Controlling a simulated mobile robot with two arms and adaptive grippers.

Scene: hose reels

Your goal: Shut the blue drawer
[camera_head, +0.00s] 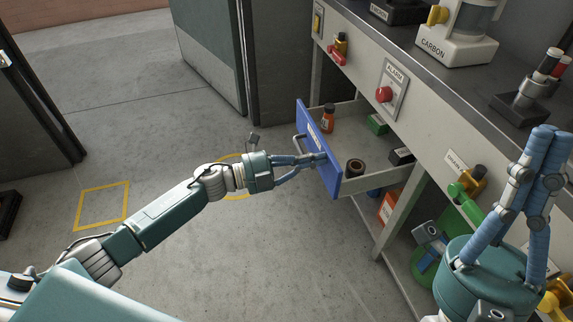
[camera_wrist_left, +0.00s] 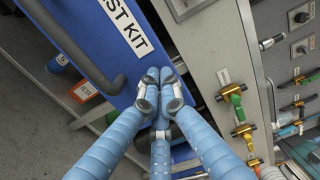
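The blue drawer (camera_head: 311,137) stands open, pulled out from the grey workbench. Its blue front also shows in the left wrist view (camera_wrist_left: 93,30), with a white label ending in "ST KIT" and a dark bar handle (camera_wrist_left: 98,86). My left gripper (camera_head: 322,157) has its fingers together with nothing between them. Its fingertips (camera_wrist_left: 160,82) are at the outer face of the drawer front, to one side of the handle; I cannot tell whether they touch it. My right gripper (camera_head: 552,134) is raised at the right, its fingertips brought together and empty.
The drawer holds an orange bottle (camera_head: 328,118), a green box (camera_head: 378,124) and a dark roll (camera_head: 355,166). The bench front carries a red alarm button (camera_head: 384,94) and a green drain valve (camera_head: 463,196). A shelf with items lies below. The floor (camera_head: 160,130) left of the drawer is clear.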

